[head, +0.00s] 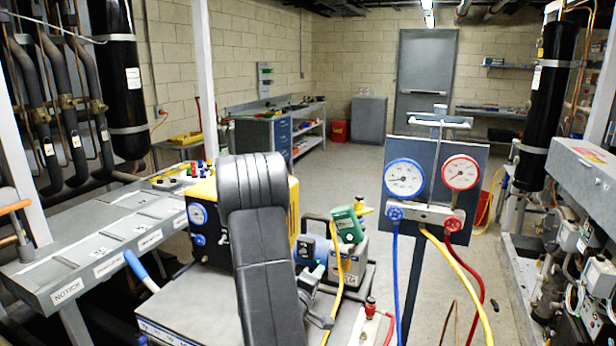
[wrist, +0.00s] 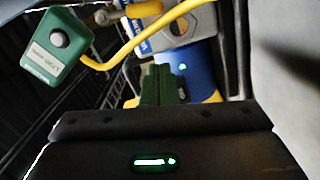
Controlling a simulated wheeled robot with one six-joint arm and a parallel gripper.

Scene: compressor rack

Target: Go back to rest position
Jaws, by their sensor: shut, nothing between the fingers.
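My gripper (wrist: 165,82) shows in the wrist view as two green fingers closed together above the dark gripper body, with nothing between them. A blue and grey machine (wrist: 198,65) lies beyond the fingertips. In the head view my black arm rises in the middle foreground, over the equipment cart. I cannot make out the fingers there. The same green device (head: 347,224) shows right of my arm.
A gauge manifold (head: 432,188) with blue, yellow and red hoses stands right of my arm. A yellow and black machine (head: 207,225) is close on its left. A grey bench (head: 90,247) lies left, with compressor equipment (head: 590,250) at right. Open floor (head: 345,180) lies behind.

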